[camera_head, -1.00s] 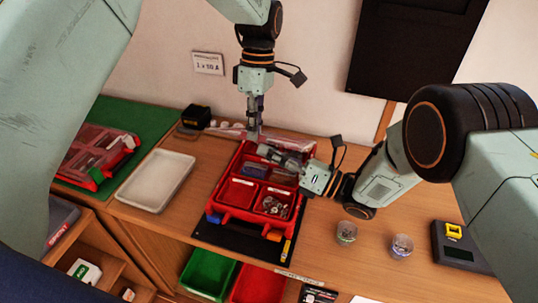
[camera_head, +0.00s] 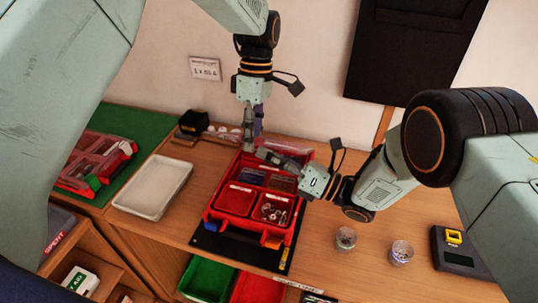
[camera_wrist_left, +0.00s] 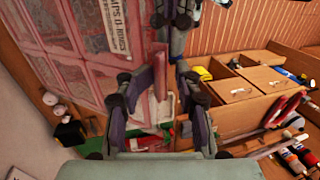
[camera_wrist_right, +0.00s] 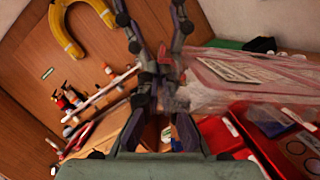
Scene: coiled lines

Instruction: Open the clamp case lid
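The red clamp case (camera_head: 222,217) sits on a black mat at the middle of the table in the head view, with its compartments and their contents showing. Its clear pinkish lid is raised at the back; it shows large in the left wrist view (camera_wrist_left: 75,50), with a label, and in the right wrist view (camera_wrist_right: 240,75). My left gripper (camera_head: 251,138) points down at the lid by the case's back left; whether its fingers pinch the lid's edge is unclear. My right gripper (camera_head: 262,154) reaches in from the right over the back of the case, fingers apart, close beside the lid.
A white tray (camera_head: 124,205) and another red case (camera_head: 98,160) on a green mat lie to the left. Two small clear cups (camera_head: 346,238) and a dark scale (camera_head: 437,248) stand to the right. Green and red bins (camera_head: 208,276) are below the front edge.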

